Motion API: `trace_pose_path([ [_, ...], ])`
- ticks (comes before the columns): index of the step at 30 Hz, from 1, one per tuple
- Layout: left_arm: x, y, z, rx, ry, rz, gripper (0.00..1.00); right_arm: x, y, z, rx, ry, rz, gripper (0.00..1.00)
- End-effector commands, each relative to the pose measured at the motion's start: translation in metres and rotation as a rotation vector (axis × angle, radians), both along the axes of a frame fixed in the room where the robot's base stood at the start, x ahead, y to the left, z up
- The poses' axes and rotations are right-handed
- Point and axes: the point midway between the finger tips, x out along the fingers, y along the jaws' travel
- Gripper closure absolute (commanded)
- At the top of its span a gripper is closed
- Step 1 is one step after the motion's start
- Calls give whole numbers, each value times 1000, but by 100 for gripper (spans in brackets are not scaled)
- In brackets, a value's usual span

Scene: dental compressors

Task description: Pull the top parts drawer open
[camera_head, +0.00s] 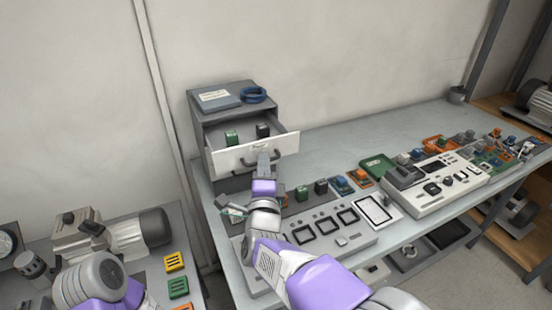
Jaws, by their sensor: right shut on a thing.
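The top parts drawer (225,160) of the small grey cabinet (199,115) stands open, pulled out toward me. Its white front carries a label and a dark handle (280,155). A green part (232,137) and a dark part (263,130) show inside it. My right gripper (263,160) is at the drawer front, shut on the handle and hiding part of it. My left arm shows at the bottom left, but its gripper is not visible.
Below my right arm, a panel with framed slots (318,235) lies on the bench. A white device (440,187) and several small parts stand to the right. A compressor motor (128,235) is at left.

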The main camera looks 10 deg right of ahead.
Motion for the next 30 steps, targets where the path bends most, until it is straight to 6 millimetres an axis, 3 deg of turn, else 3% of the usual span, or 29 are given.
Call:
trace_pose_path([
  [9,0,0,0,0,0,1,57,-1,0,1,0,-1,0,100],
  [10,0,0,0,0,0,1,57,-1,0,1,0,-2,0,85],
  [14,0,0,0,0,0,1,57,-1,-1,1,0,-2,-1,65],
  [23,0,0,0,0,0,0,57,-2,0,0,0,-1,0,64],
  [30,0,0,6,0,0,0,57,-31,4,-3,3,1,4,64],
])
